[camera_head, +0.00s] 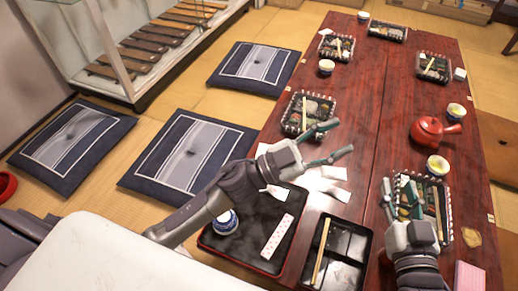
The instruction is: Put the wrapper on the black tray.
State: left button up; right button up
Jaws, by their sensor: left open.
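A black tray (245,244) with a thin reddish rim lies at the near left of the table. On it are a long white wrapper with pink marks (277,236) and a blue-and-white cup (226,222). White paper pieces (334,173) lie on the wood to the right of the tray, and another (274,192) lies at its far edge, partly behind my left arm. My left gripper (336,140) is open and empty, above the table beyond the tray. My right gripper (401,190) has its fingers apart, over the filled lunch box at the right; the box is partly hidden.
An empty divided black box (345,243) with chopsticks (321,250) stands right of the tray. A red teapot (428,131), tea cups (437,165) and several filled lunch boxes (302,117) stand farther along the table. A pink box (469,277) is at the near right.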

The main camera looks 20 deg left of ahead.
pick_arm(q)
jog(key=s+a+f+n+t+y, duration=0.2)
jog(key=a+n+y, duration=0.4)
jog(key=a+y, duration=0.1)
jog(key=s+a+f+n+t+y, duration=0.1)
jog(key=s+a+f+n+y, duration=0.1)
jog(key=a+n+y, duration=0.4)
jog(key=shift+a+f+n+t+y, duration=0.4)
jog(key=shift+f+y, duration=0.2)
jog(key=shift+y, duration=0.3)
